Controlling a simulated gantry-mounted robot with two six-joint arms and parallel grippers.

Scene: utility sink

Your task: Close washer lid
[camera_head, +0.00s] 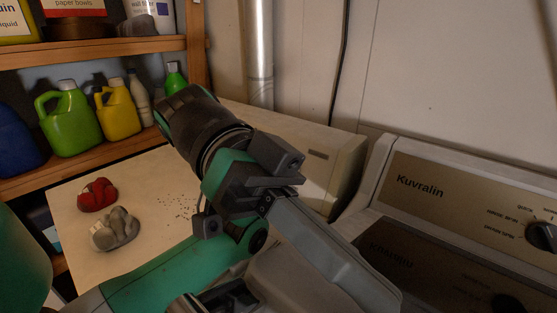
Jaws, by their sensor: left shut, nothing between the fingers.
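The washer's control panel (460,195), marked Kuvralin, stands at the right. Below it the glossy dark top (430,265) mirrors the lettering. A grey slab with a raised rim, which looks like the washer lid (335,255), slants from beside my gripper towards the lower right. It looks raised, but its hinge and lower part are hidden or out of frame. My left gripper (284,180) is shut and empty at the upper left end of this slab. I cannot tell whether it touches it. My right gripper is not in view.
A pale top (150,180) at the left holds a red lump (97,194) and a grey lump (115,230). Wooden shelves (90,165) above hold green and yellow jugs. A metal pipe (261,55) runs down the back wall. A pale box-shaped unit (335,165) stands beside the washer.

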